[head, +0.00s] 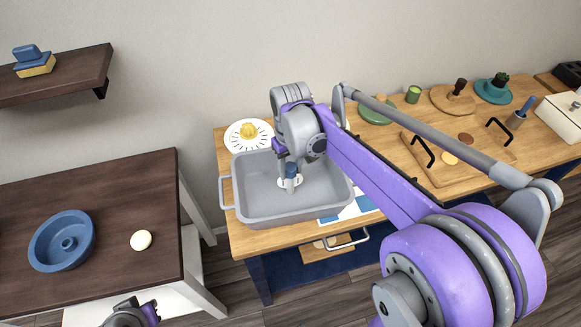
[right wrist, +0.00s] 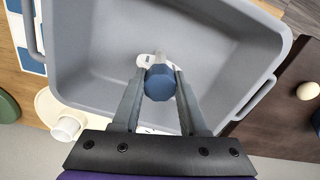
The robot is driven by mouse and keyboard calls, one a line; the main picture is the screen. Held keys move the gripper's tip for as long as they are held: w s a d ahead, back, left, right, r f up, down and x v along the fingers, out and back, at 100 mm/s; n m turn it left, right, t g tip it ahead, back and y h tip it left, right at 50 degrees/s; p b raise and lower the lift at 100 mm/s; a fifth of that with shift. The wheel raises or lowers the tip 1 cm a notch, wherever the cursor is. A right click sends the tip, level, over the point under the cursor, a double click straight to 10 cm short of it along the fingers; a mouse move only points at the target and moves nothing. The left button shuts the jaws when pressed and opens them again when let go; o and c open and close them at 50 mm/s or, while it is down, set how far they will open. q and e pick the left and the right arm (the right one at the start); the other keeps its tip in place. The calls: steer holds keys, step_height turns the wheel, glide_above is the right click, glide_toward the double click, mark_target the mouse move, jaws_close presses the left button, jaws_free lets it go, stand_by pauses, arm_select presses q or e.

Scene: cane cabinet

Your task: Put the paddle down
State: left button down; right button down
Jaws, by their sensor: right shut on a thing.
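My right gripper (head: 288,165) is over the grey tub (head: 248,208), shut on the blue handle of the paddle (head: 291,171). In the right wrist view the paddle's blue handle end (right wrist: 160,84) sits between the two fingers of my right gripper (right wrist: 160,80). The paddle points down into the tub, and a pale, whitish part shows at its lower end. I cannot tell whether that end touches the tub's floor. The tub looks otherwise empty. A part of my left arm (head: 133,314) shows at the bottom edge; its fingers are not clear.
Boards and black handles crowd the bench's right.

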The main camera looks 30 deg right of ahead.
steer(key=shift+f, duration=0.25)
steer(key=shift+c, duration=2.2)
jaws_free()
steer(key=shift+r, duration=0.1)
steer(key=shift+r, duration=0.1)
steer(key=shift+r, duration=0.35)
step_height(320, 180, up, 12)
steer(key=p, duration=0.1)
steer(key=shift+f, duration=0.25)
